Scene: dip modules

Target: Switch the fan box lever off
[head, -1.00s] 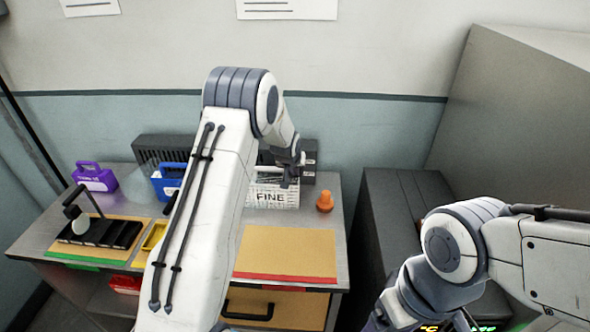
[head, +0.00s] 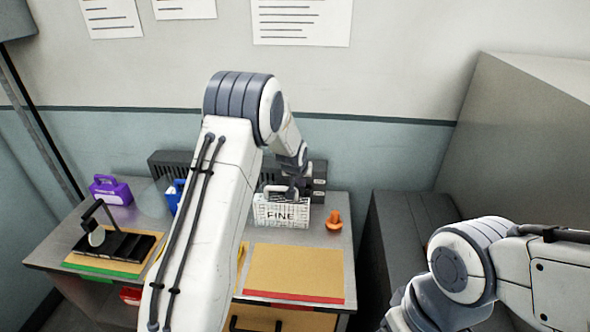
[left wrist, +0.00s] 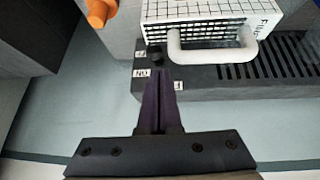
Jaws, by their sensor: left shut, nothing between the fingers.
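The fan box (head: 319,183) is a long dark grey box with slots at the back of the table, partly hidden behind my left arm. In the left wrist view the slotted fan box (left wrist: 225,73) carries small white labels, one reading ON, and a short black lever (left wrist: 156,55). My left gripper (left wrist: 158,80) is shut and empty, its dark fingers pointing at the lever, tips close to it; I cannot tell whether they touch. In the head view my left gripper (head: 291,187) is behind the FINE basket's handle. My right gripper is out of view.
The white FINE basket (head: 281,213) stands close in front of the fan box, its handle near my left gripper. An orange knobbed piece (head: 334,220) is right of it. A purple carrier (head: 110,190) and black rack (head: 118,244) are at left. The tan mat (head: 295,271) is clear.

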